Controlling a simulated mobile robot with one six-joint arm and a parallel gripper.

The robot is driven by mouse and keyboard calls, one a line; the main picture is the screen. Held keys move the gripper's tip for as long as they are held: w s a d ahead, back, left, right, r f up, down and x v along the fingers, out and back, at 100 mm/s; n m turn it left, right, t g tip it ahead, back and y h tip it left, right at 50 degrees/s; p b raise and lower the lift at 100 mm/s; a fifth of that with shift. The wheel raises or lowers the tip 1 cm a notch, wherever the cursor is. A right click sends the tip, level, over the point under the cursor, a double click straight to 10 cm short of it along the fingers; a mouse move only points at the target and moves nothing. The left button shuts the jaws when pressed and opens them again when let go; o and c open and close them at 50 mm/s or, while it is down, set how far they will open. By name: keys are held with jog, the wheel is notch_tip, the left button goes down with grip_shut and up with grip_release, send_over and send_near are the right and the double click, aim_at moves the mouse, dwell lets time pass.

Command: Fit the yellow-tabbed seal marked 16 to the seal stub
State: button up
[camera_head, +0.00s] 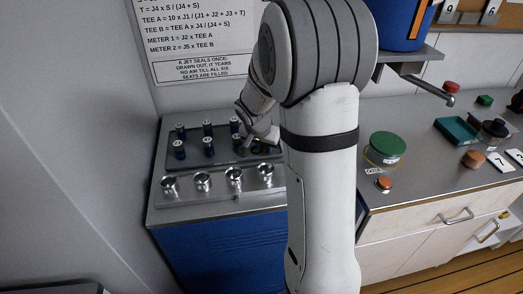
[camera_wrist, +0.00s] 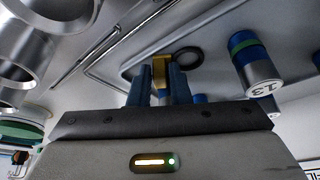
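In the wrist view, the two blue fingers of my gripper (camera_wrist: 160,84) stand on either side of a yellow tab (camera_wrist: 161,66) and appear closed on it. A dark ring (camera_wrist: 187,57) lies just right of the tab against the grey panel; I take tab and ring as the seal, but no 16 is readable. In the head view, my gripper (camera_head: 262,141) is low at the right end of the panel, partly hidden by my arm. I cannot pick out the seal stub with certainty.
A blue cylinder with a green band marked 13 (camera_wrist: 250,64) stands close right of my gripper. Several silver cups (camera_head: 203,180) line the panel's front, with dark-blue cylinders (camera_head: 179,149) behind. A green-lidded container (camera_head: 384,148) and an orange button (camera_head: 384,183) stand on the right counter.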

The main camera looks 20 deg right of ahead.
grip_shut()
